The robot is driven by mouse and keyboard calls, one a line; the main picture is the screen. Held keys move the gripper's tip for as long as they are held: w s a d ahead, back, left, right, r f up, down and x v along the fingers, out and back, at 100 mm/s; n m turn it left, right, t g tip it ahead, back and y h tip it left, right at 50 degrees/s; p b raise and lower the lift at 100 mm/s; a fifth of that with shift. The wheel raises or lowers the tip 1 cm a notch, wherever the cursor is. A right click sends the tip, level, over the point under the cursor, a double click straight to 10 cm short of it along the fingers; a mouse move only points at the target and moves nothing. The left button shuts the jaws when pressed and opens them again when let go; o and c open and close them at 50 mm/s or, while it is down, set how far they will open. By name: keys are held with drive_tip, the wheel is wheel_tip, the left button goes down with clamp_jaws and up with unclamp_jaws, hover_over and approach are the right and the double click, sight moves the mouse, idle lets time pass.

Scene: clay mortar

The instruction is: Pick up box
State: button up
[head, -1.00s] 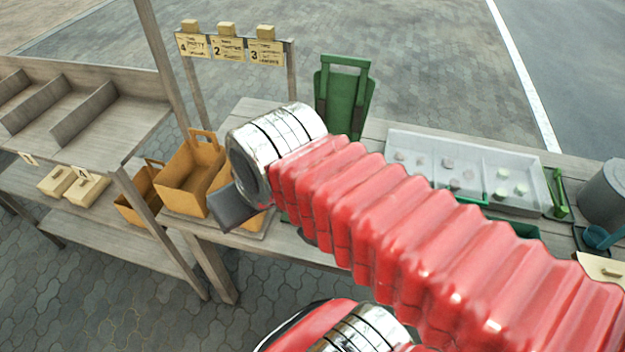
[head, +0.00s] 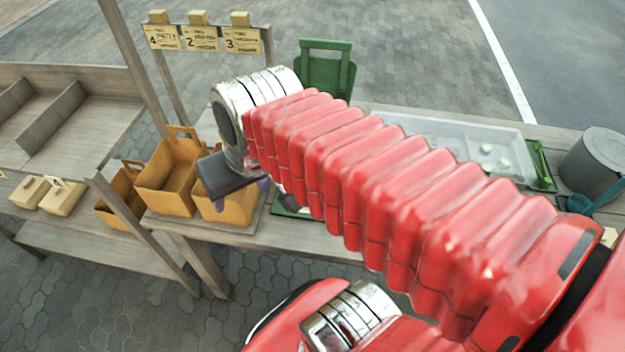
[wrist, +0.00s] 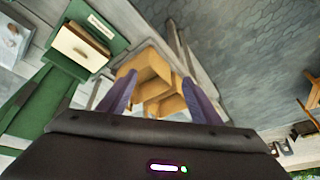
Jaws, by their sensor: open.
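Several orange-tan open boxes with handles stand at the left end of the workbench in the head view: a tall one (head: 168,178), a smaller one (head: 122,192) to its left, and one (head: 228,208) at right, partly hidden by my gripper. My gripper (wrist: 161,82) is open and empty, its purple fingers apart. In the wrist view, orange boxes (wrist: 146,66) show beyond and between the fingers. In the head view, my gripper's dark palm is above the right box; contact cannot be told. A cream box (wrist: 80,46) lies on a green board in the wrist view. Which box is meant is unclear.
Two cream boxes (head: 62,197) sit on the left shelf. A sign rack (head: 205,40), green board (head: 325,68), grey tray (head: 465,145) and grey pot (head: 597,163) are along the bench.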

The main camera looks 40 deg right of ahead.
drive_tip(key=o, duration=0.9)
drive_tip(key=w+d+f+m+g, duration=0.1)
drive_tip(key=d+m, duration=0.1)
drive_tip(key=d+f+m+g+y, duration=0.1)
drive_tip(key=d+f+m, duration=0.1)
drive_tip(key=w+d+f+m+y, duration=0.1)
drive_tip(key=d+f+m, duration=0.1)
drive_tip(key=shift+w+d+m+g, duration=0.1)
drive_tip(key=shift+w+m+g, duration=0.25)
drive_tip(key=shift+m+g, duration=0.05)
drive_tip(key=shift+c, duration=0.2)
drive_tip(key=d+f+m+t+y, duration=0.1)
drive_tip(key=d+f+m+y, duration=0.1)
drive_tip(key=d, duration=0.4)
drive_tip(key=d+f+m+t+y, duration=0.2)
drive_tip(key=d+f+m, duration=0.3)
drive_tip(key=d+m, duration=0.2)
drive_tip(key=d+f+m+t+y, duration=0.1)
drive_tip(key=d+f+m+y, duration=0.1)
drive_tip(key=d+m, duration=0.3)
drive_tip(key=shift+w+d+f+t+y, duration=0.3)
drive_tip(key=shift+d+f, duration=0.4)
drive_tip(key=shift+f, duration=0.1)
drive_tip(key=s+d+f+m+t, duration=0.3)
drive_tip(key=d+m, duration=0.3)
drive_tip(key=d, duration=0.2)
drive_tip(key=shift+s+d+f+t, duration=0.15)
drive_tip(key=shift+s+f+t, duration=0.25)
drive_tip(key=shift+f+t, duration=0.4)
